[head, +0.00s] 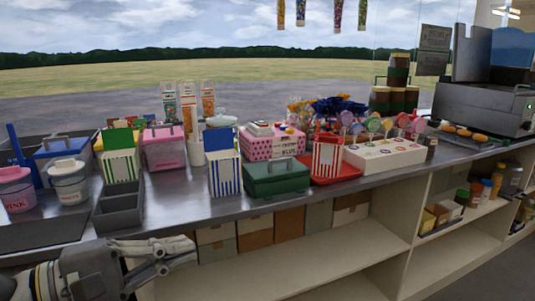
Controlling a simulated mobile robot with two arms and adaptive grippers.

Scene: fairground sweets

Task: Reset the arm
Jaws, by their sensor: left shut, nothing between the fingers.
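My left gripper (172,252) is at the lower left of the head view, in front of the counter's front edge and a little below the counter top. Its fingers point right, are closed together and hold nothing. The metal counter (330,192) runs across the view behind it. My right gripper is not in view.
Near the counter's front stand a grey divided tray (117,216), a blue-striped box (224,172), a green case (276,178) and a red-striped box (328,158) on a red tray. A white lollipop stand (385,153) is further right. Shelves (300,264) with boxes lie below.

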